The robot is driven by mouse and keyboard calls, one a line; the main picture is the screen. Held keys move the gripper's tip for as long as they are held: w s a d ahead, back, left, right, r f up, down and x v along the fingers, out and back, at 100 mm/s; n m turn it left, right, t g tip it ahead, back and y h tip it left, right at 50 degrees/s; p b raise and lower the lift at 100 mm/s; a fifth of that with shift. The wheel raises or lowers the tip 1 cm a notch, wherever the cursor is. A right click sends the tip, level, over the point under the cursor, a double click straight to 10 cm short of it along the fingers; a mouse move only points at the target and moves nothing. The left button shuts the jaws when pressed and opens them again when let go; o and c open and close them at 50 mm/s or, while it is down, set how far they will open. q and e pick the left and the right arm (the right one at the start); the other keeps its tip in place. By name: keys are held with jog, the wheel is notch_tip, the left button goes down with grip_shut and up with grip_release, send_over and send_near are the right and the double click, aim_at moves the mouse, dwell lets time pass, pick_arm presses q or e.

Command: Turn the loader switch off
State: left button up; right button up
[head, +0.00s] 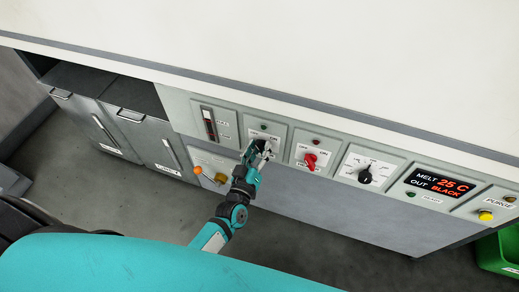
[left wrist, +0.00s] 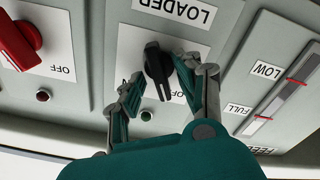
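The loader switch is a black rotary knob (left wrist: 156,68) on a white plate under the LOADER label in the left wrist view. Its pointer stands roughly upright there, slightly tilted. The ON and OFF marks are partly hidden by my fingers. My left gripper (left wrist: 157,78) has its two fingers on either side of the knob, the right finger very close to or touching it and a small gap at the left one. In the head view my left gripper (head: 264,150) is at the loader panel (head: 282,131) and covers the knob. My right gripper is not in view.
A level gauge (head: 209,124) is to the left. Yellow buttons, grey bins (head: 150,139) and a green crate (head: 493,252) are around.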

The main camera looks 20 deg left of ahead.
pick_arm(q)
jog(key=shift+s+f, duration=0.15)
jog(key=shift+s, duration=0.4)
jog(key=s, duration=1.1)
jog(key=shift+a, duration=0.2)
